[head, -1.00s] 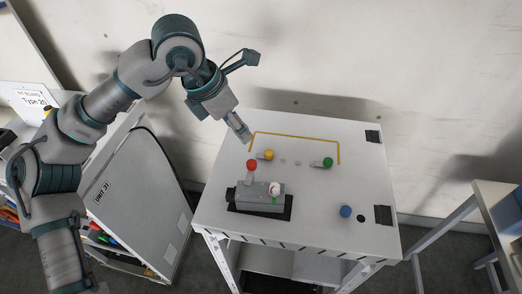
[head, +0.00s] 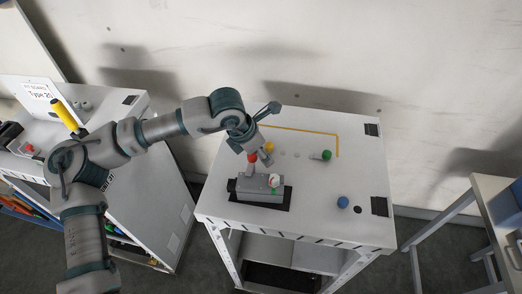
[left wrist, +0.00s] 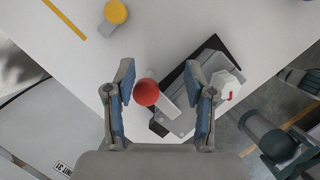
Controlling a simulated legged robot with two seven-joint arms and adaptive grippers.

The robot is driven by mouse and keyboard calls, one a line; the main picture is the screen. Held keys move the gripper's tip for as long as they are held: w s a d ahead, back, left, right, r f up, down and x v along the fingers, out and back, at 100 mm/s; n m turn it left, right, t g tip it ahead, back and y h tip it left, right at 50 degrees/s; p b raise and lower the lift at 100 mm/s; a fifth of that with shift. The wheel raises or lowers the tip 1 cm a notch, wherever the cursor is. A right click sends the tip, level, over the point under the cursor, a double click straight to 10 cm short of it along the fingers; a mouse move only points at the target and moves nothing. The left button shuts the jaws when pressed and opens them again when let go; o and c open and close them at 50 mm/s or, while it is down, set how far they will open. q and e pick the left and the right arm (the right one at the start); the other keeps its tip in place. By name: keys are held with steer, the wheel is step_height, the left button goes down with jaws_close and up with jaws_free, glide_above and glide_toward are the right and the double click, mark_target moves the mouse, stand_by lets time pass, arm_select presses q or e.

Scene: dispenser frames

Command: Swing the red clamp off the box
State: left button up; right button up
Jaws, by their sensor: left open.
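The red clamp's ball knob (head: 253,157) stands at the back left of the grey box (head: 258,187) on the white table. In the left wrist view the red knob (left wrist: 147,92) and its grey lever (left wrist: 168,112) lie between my left gripper's spread fingers. The box (left wrist: 180,122) is partly hidden behind the lever and the right finger. My left gripper (head: 262,158) is open just above and beside the knob; its fingers (left wrist: 160,100) show blue pads. I cannot tell whether a finger touches the clamp. My right gripper is not in view.
A yellow knob (head: 268,147) stands close behind the red one. A green knob (head: 326,155) and a blue knob (head: 343,202) are to the right.

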mark_target(248, 156)
arm_select(q)
steer(key=shift+w+a, duration=0.1)
steer(key=shift+a, duration=1.6)
steer(key=shift+c, duration=1.2)
steer(key=shift+a, duration=0.55)
steer(key=c, duration=0.8)
steer(key=shift+s+d+r, duration=0.1)
steer(key=shift+s+d, duration=0.15)
steer(key=shift+s+d+r, duration=0.1)
steer(key=shift+d, duration=0.2)
steer(key=shift+w+d, duration=0.2)
steer(key=shift+d, duration=0.15)
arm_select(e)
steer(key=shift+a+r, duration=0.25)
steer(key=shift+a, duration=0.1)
